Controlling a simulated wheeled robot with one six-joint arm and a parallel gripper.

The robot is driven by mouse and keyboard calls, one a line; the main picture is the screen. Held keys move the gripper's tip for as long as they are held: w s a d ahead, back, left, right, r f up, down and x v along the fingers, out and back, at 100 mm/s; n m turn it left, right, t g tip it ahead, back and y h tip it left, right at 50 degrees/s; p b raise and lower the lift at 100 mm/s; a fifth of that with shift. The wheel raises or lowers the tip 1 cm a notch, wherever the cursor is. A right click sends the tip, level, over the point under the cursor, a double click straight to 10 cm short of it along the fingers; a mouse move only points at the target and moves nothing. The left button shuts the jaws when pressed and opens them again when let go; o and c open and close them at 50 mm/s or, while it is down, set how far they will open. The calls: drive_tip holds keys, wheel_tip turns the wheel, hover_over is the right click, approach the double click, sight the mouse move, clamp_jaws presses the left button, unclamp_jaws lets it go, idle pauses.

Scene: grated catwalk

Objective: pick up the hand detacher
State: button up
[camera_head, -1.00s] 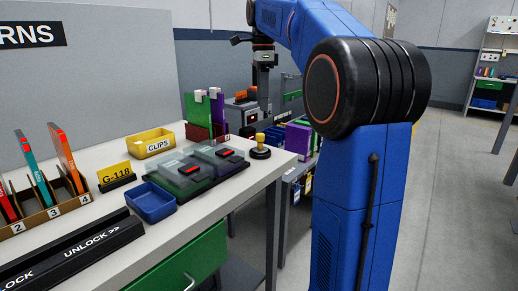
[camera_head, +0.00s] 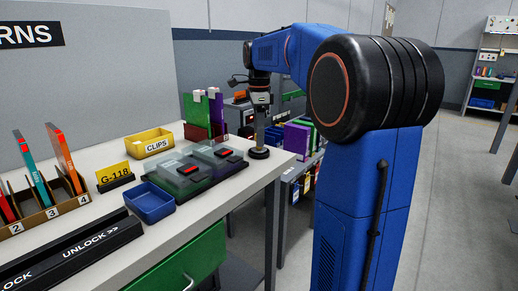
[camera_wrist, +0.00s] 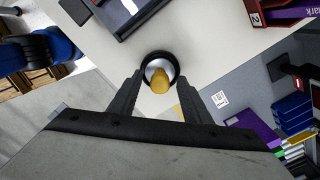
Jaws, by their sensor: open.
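The hand detacher, a small piece with a yellow knob on a round black base, stands upright near the right end of the white bench. In the head view only its black base (camera_head: 259,153) shows clearly; my gripper (camera_head: 260,132) hides the knob from above. In the wrist view the yellow knob (camera_wrist: 160,80) shows between the two fingers of my gripper (camera_wrist: 158,88). The fingers are open, one on each side, with gaps between them and the knob.
Green and dark red upright pieces (camera_head: 205,115) stand behind. The bench edge is close on the right; a lower shelf holds purple binders (camera_head: 296,138).

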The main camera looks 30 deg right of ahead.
drive_tip(key=shift+f, duration=0.25)
drive_tip(key=shift+c, duration=0.6)
clamp_jaws()
